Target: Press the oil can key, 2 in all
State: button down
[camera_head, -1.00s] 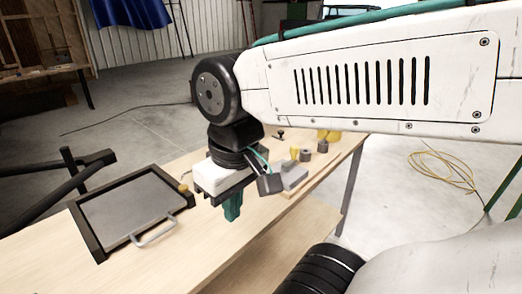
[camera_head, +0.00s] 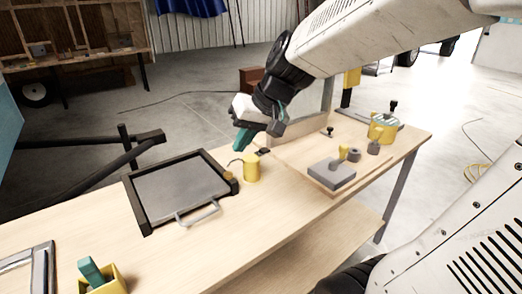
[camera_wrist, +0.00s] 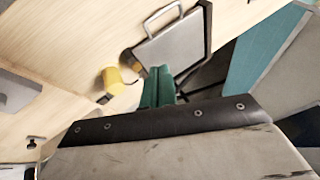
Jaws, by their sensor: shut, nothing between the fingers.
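A yellow oil can (camera_head: 251,168) stands upright on the wooden workbench, just right of the dark-framed tray. A small dark piece, perhaps its key (camera_head: 263,151), shows at its upper right. The can also appears in the wrist view (camera_wrist: 113,81), left of my fingers, with a dark piece (camera_wrist: 104,99) beside it. My gripper (camera_head: 241,142) has teal fingers, shut and empty, pointing down above and behind the can, seemingly apart from it. The closed fingers show in the wrist view (camera_wrist: 158,86). Any contact with the key cannot be made out.
The framed tray (camera_head: 132,202) with a handle lies left of the can. A board with a grey block (camera_head: 331,174) and small knobs is at right, with a yellow pot (camera_head: 378,132) behind. A yellow box (camera_head: 115,283) sits front left. Bare bench lies in front of the can.

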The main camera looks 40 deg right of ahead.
jog(key=w+d+f+m+t, duration=0.1)
jog(key=w+d+m+t, duration=0.2)
jog(key=w+d, duration=0.6)
jog(key=m+t+h, duration=0.1)
jog(key=m+h, duration=0.1)
jog(key=m, duration=0.1)
send_over(262, 149)
jog(key=s, duration=0.2)
notch_tip(262, 149, down, 3)
jog(key=shift+w+d+n, duration=0.15)
jog(key=shift+d+n, duration=0.15)
jog(key=shift+d, duration=0.05)
jog(key=shift+f, duration=4.35)
jog(key=shift+f, duration=0.1)
jog(key=shift+f, duration=0.3)
jog(key=shift+a+f, duration=0.1)
jog(key=shift+f, duration=0.6)
